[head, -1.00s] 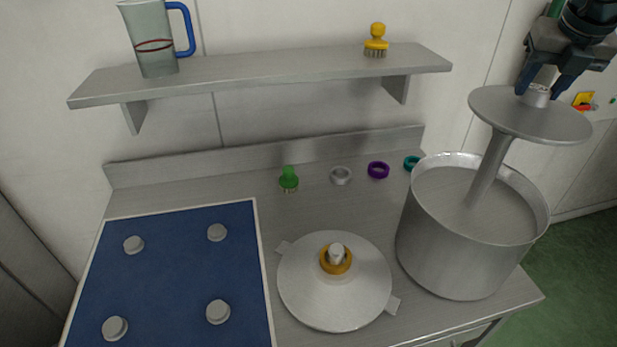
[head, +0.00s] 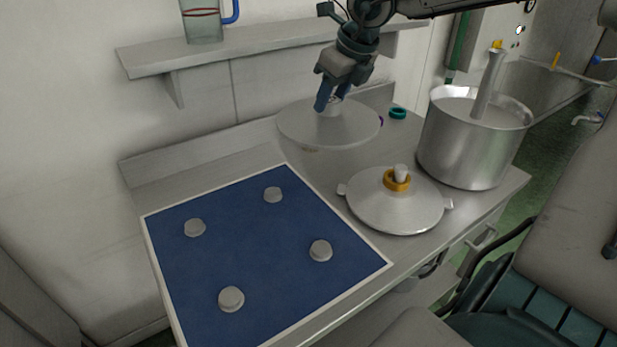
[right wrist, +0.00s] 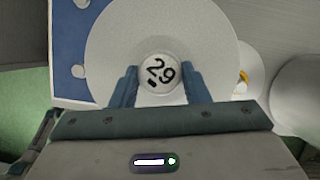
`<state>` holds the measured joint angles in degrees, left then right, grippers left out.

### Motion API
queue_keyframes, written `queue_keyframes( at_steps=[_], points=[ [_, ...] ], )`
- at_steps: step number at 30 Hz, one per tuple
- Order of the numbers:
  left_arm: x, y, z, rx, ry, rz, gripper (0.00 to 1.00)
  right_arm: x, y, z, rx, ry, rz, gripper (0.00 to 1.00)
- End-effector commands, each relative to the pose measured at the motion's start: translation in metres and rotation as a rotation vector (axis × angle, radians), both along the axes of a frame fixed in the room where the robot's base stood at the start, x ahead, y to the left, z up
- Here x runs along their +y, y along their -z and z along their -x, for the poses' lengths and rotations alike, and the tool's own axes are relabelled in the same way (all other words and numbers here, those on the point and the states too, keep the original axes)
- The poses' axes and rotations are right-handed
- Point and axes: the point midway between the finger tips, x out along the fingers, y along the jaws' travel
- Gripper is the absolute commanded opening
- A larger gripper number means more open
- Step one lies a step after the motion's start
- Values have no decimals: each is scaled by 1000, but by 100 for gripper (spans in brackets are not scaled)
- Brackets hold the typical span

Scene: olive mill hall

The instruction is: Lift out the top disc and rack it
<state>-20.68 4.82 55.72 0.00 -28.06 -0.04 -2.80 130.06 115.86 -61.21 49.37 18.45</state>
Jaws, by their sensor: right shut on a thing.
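My right gripper (head: 331,101) is shut on the hub of a flat grey disc (head: 300,124) and holds it level above the counter, beyond the blue mat's far right corner. In the right wrist view the fingers (right wrist: 159,88) grip the white hub cap (right wrist: 160,73), which is marked 29, with the disc (right wrist: 115,40) around it. The steel pot (head: 455,150) stands at the right with a post (head: 487,85) rising from it. The blue mat (head: 255,235) bears several short grey pegs (head: 320,250); no disc is on them. My left gripper is not in view.
A round lid-like piece (head: 395,213) with side tabs and an orange collar (head: 397,180) lies between mat and pot. A teal ring (head: 398,113) lies behind it. The wall shelf (head: 250,50) with a jug (head: 203,22) is close behind my right gripper.

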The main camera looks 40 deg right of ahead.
Motion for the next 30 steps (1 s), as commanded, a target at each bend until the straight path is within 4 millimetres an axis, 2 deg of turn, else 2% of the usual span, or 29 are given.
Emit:
queue_keyframes(
  at_steps=[1, 3, 6, 9, 12, 15, 18, 30],
  points=[
    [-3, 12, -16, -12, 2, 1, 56, 4, 41, 7, -2, -93, -15, 6],
    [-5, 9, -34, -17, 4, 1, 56, 11, 76, 17, -1, -243, -15, 6],
    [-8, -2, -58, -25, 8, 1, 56, 22, 124, 30, 1, -454, -13, 6],
    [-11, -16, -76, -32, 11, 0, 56, 34, 161, 43, 5, -643, -9, 6],
    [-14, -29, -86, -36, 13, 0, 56, 44, 188, 53, 11, -792, -4, 6],
    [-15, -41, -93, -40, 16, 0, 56, 52, 204, 59, 11, -892, -2, 6],
    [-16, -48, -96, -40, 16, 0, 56, 56, 211, 62, 11, -945, -1, 6],
    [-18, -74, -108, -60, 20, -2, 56, 57, 226, 64, 11, -966, -1, 6]
  ],
)
